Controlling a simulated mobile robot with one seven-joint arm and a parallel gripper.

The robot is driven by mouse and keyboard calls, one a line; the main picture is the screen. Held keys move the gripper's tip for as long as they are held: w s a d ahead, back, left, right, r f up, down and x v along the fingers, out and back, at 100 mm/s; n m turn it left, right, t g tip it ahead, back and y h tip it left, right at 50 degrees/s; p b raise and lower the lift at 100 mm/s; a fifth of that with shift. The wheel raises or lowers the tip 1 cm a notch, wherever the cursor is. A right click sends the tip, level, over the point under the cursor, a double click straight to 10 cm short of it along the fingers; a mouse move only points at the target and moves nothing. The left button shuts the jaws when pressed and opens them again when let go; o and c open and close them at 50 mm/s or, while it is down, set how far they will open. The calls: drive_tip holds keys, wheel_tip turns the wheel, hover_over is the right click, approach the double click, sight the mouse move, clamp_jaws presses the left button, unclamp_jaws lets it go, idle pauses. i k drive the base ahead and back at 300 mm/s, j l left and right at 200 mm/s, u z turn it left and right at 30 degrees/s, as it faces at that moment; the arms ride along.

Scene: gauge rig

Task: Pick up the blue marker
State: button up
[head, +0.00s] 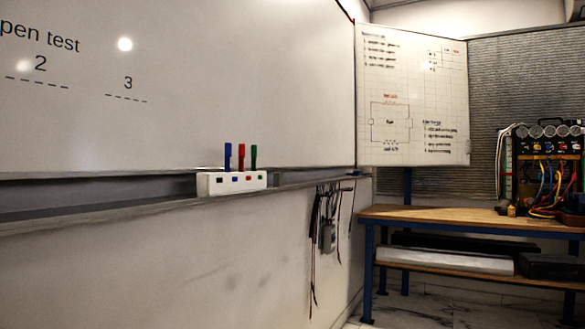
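The blue marker (228,155) stands upright in a white holder (205,185) on the whiteboard's ledge. It is the leftmost of three markers. A red marker (241,157) stands just to its right, and a green marker (253,156) stands at the right. The lower ends of the markers are hidden in the holder. The holder's front has small coloured squares. My gripper does not show in the head view.
The whiteboard (230,80) rises behind the holder. Its ledge (90,212) runs along the wall. Dark cables (315,220) hang below the ledge. A wooden bench (440,216) with a wired rig (545,160) stands at the right.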

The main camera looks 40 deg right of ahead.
sight(228, 157)
drive_tip(key=l+z, duration=0.1)
drive_tip(key=z, duration=0.6)
